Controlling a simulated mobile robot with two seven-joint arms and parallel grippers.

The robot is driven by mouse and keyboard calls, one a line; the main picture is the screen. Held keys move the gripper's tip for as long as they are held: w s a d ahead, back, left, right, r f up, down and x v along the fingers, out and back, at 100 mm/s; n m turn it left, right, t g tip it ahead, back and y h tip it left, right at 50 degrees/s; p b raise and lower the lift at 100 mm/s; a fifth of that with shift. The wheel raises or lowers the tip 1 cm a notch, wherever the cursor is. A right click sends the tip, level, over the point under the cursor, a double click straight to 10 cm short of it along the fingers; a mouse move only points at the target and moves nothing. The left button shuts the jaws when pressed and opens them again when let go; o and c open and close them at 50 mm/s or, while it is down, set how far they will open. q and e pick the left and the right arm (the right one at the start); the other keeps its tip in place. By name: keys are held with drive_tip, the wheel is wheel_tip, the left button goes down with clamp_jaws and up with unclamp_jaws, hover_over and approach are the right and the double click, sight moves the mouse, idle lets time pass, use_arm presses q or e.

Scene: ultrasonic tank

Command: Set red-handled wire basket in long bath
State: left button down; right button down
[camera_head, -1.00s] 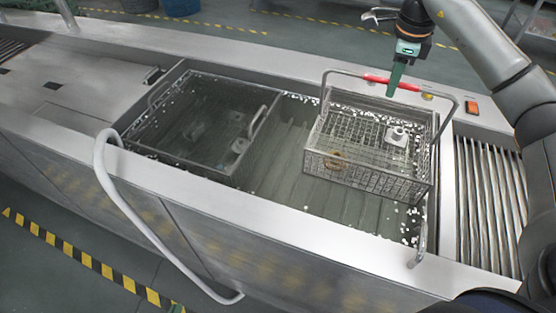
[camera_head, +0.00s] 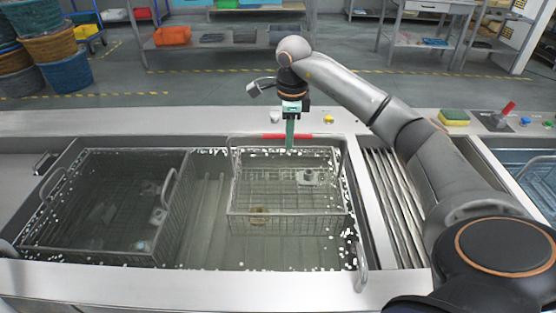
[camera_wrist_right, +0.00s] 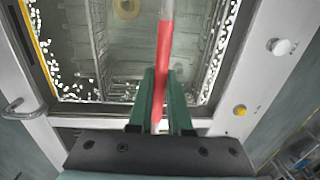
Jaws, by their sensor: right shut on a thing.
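The red-handled wire basket (camera_head: 290,215) hangs level over or in the right part of the long bath (camera_head: 205,225), with a grey fitting and a brown ring inside it. Its red handle grip (camera_head: 272,136) also shows in the right wrist view (camera_wrist_right: 165,60). My right gripper (camera_head: 290,143) is shut on the red grip; its green fingers (camera_wrist_right: 158,105) stand on both sides of it. I cannot tell whether the basket's bottom touches the bath floor. My left gripper is not in view.
A second, dark wire basket (camera_head: 105,205) with grey parts sits in the left part of the bath. A slatted rack (camera_head: 392,200) lies right of the bath.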

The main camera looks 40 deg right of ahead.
wheel_tip(320, 180, down, 6)
drive_tip(key=shift+f, duration=0.2)
drive_tip(key=c, duration=0.8)
unclamp_jaws()
drive_tip(key=shift+c, duration=0.2)
wheel_tip(320, 180, up, 12)
drive_tip(key=shift+s+a, duration=0.3)
drive_tip(key=shift+s, duration=0.15)
